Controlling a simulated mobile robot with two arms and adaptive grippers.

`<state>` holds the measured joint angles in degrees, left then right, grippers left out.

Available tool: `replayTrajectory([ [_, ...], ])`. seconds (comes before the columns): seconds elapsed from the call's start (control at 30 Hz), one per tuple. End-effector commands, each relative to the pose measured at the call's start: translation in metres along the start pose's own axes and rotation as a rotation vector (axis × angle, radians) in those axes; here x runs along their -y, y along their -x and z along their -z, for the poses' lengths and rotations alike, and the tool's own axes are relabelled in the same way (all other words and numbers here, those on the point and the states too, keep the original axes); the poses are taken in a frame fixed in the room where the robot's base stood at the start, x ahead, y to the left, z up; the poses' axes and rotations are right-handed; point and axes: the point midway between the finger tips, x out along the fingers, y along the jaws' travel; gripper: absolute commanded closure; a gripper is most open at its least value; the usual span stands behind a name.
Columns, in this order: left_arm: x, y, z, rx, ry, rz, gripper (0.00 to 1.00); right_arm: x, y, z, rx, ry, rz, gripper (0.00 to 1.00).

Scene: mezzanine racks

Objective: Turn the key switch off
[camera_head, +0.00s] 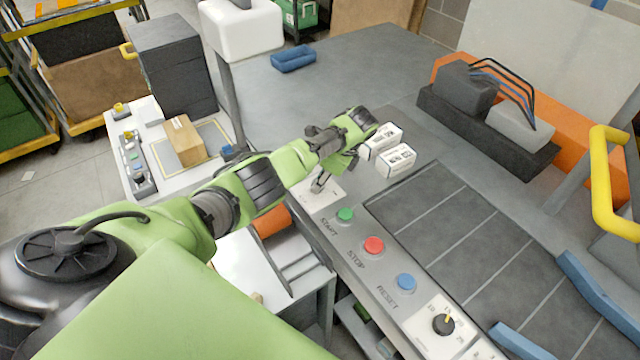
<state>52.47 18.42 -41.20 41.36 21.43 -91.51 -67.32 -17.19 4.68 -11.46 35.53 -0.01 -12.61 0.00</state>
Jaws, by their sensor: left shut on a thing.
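A control panel runs along the front edge of the grey machine table. At its far end a light plate (334,197) carries what looks like the key switch. My left gripper (319,184) comes down over this plate from my green arm, shut on the key of the switch. The fingers and the wrist above them hide most of the key, so its angle cannot be read. My right gripper is not in view.
The panel also has a green START button (345,215), a red STOP button (373,245), a blue RESET button (405,282) and a black rotary knob (443,324). Small white boxes (397,161) stand close beyond the gripper. A blue tray (293,59) lies farther back on open table.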

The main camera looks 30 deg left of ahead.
Motion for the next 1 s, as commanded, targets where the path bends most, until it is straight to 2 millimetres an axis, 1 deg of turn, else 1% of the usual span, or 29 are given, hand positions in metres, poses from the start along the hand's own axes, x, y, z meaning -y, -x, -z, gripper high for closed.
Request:
replayTrajectory([
  [0.03,0.001,-0.002,0.000,0.001,0.030,-0.011,0.94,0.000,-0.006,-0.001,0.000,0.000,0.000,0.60],
  [0.1,0.001,-0.002,0.001,0.000,0.068,-0.027,0.94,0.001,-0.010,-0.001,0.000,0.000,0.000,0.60],
  [0.33,0.002,-0.001,-0.001,0.002,0.157,-0.064,0.94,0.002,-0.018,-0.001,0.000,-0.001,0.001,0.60],
  [0.57,0.002,-0.001,-0.001,0.002,0.192,-0.078,0.94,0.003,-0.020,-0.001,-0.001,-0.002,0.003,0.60],
  [0.97,0.001,0.000,-0.002,0.002,0.195,-0.080,0.94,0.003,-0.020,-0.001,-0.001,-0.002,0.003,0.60],
  [1.0,0.002,0.000,-0.002,0.002,0.195,-0.080,0.62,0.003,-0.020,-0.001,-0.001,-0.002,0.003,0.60],
])
